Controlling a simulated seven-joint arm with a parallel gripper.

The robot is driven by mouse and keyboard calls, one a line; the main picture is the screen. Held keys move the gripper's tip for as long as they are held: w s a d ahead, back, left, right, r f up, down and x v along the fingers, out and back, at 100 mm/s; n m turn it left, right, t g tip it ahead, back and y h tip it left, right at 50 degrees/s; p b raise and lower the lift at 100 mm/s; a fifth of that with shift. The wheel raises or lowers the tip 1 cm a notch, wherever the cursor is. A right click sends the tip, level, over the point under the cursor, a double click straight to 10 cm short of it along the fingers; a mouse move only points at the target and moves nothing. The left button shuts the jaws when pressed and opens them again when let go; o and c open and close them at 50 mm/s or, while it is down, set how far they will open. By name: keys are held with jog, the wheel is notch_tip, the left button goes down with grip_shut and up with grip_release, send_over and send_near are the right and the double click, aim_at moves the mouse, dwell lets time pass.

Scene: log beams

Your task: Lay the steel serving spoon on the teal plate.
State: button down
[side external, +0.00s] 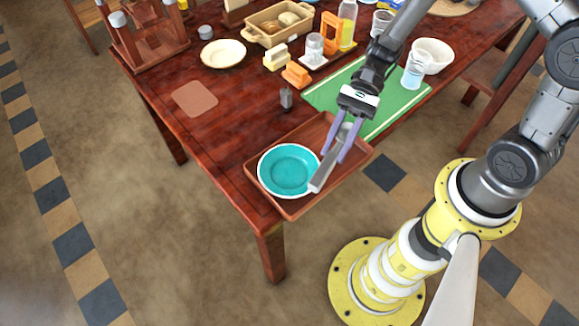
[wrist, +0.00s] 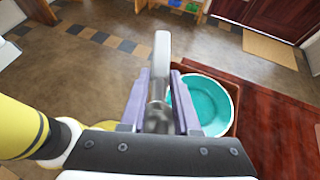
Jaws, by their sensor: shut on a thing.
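The steel serving spoon (side external: 322,175) is held between the purple fingers of my gripper (side external: 344,152). Its long grey part slants down toward the lower left, its end beside the right rim of the teal plate. In the wrist view the spoon (wrist: 161,62) points away from my gripper (wrist: 160,100), whose fingers close on it from both sides. The teal plate (side external: 289,171), deep with a white rim, sits in the left part of a brown tray. In the wrist view the plate (wrist: 208,103) lies right of the fingers, partly hidden by the right one. The plate looks empty.
The brown wooden tray (side external: 296,206) lies at the table's near corner. Behind it is a green mat (side external: 391,113) with a glass (side external: 413,72). A small dark block (side external: 286,98) stands left of the mat. Bowls, a basket and bottles fill the back. The front left tabletop is mostly clear.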

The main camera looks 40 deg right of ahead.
jog(key=s+d+f+n+g+h, duration=0.4)
jog(key=s+d+n+g+h, duration=0.35)
jog(key=s+n+h, duration=0.4)
jog(key=w+d+r+n+t+h, duration=0.1)
jog(key=w+d+n+t+h, duration=0.6)
jog(key=n+h, duration=0.75)
jog(key=w+d+r+n+t+y, duration=0.1)
jog(key=w+r+n+t+y, duration=0.1)
jog(key=w+n+t, duration=0.45)
jog(key=r+n+t+y, duration=0.2)
jog(key=n+t+y, duration=0.9)
jog(key=n, duration=0.7)
send_over(295, 163)
jog(key=y, duration=0.1)
jog(key=shift+g, duration=0.4)
jog(key=shift+w+f, duration=0.1)
jog(key=shift+f, duration=3.9)
